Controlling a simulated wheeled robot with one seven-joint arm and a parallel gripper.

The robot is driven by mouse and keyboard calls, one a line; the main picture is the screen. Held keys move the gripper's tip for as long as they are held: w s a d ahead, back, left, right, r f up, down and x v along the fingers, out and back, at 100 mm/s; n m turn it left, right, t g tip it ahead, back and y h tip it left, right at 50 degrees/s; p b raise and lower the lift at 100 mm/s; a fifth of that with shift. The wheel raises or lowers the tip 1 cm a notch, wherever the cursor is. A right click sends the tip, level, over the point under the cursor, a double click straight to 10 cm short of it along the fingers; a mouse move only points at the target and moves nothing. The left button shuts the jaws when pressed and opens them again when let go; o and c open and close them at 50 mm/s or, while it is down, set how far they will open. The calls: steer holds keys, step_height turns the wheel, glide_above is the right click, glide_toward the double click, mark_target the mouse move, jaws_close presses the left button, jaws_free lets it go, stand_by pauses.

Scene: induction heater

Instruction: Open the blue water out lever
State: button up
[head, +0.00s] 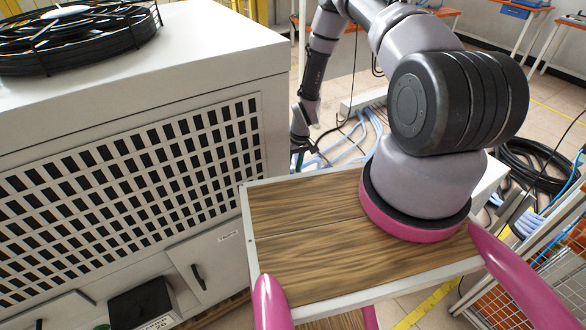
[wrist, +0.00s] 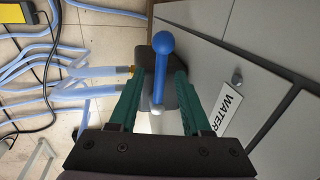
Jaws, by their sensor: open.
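The blue lever (wrist: 161,68) shows in the wrist view, with a round blue knob at its upper end and a shaft running down between my fingers. A dark grey block lies behind it. My gripper (wrist: 155,100) is open, with one green finger on each side of the lever's shaft. I cannot tell whether either finger touches it. A "WATER" label (wrist: 226,106) is on the grey panel to the right. In the head view my gripper is mostly hidden beside the cabinet's far side, and the lever cannot be made out.
The white cabinet (head: 130,225) with a grille fills the left of the head view. A black fan (head: 75,35) sits on top. Light blue hoses (wrist: 75,70) run along the floor left of the lever. Black cable coils (head: 540,165) lie at the right.

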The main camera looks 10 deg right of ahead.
steer(key=shift+f, duration=0.1)
jaws_close()
stand_by(1.4)
